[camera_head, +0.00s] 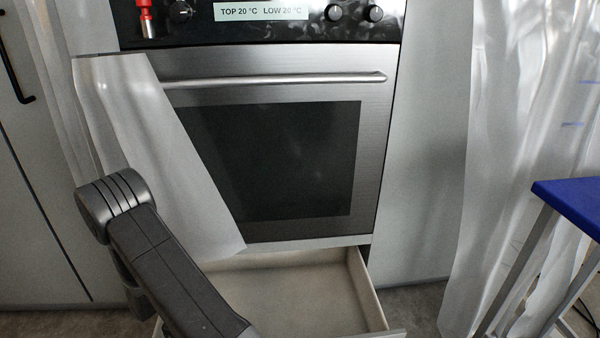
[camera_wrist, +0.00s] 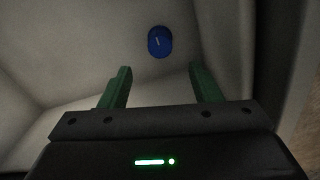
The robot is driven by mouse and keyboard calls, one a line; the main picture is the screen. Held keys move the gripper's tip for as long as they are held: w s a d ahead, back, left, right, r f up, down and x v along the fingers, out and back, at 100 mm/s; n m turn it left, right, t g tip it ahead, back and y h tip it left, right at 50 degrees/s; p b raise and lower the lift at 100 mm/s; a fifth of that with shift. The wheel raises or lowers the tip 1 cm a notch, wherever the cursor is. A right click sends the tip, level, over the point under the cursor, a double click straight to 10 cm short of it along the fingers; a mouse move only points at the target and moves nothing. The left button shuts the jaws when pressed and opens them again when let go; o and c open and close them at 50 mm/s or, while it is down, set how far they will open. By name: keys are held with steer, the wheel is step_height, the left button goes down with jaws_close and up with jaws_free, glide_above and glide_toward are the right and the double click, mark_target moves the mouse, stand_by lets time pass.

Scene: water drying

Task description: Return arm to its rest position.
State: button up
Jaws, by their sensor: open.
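My arm shows at the lower left of the head view, a dark grey link in front of the oven and the drawer below it; my gripper is not visible there. In the wrist view my gripper (camera_wrist: 160,88) is open, its two green fingers apart with nothing between them. A small blue round object (camera_wrist: 160,41) with a light mark lies on a pale surface beyond the fingertips. It does not touch the fingers. Pale walls surround that surface, like the inside of the drawer.
An open, pale drawer (camera_head: 300,285) sticks out below the oven (camera_head: 275,160). A blue-topped table or stool (camera_head: 570,205) stands at the right. Translucent plastic sheeting (camera_head: 505,130) hangs at the right. A red object (camera_head: 145,18) is at the oven panel's left. Floor shows at the lower right.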

step_height(320, 180, up, 6)
steer(key=p, duration=0.2)
step_height(320, 180, down, 14)
steer(key=b, duration=0.5)
steer(key=shift+f+b, duration=0.25)
steer(key=shift+b, duration=0.15)
steer(key=n+p, duration=0.1)
steer(key=n, duration=0.3)
steer(key=shift+r, duration=0.1)
steer(key=n+p, duration=0.2)
steer(key=n, duration=0.3)
steer(key=n+p, duration=0.2)
steer(key=n, duration=0.3)
steer(key=shift+n+p, duration=0.3)
steer(key=shift+p, duration=0.05)
steer(key=shift+n+p, duration=0.85)
steer(key=shift+n, duration=0.85)
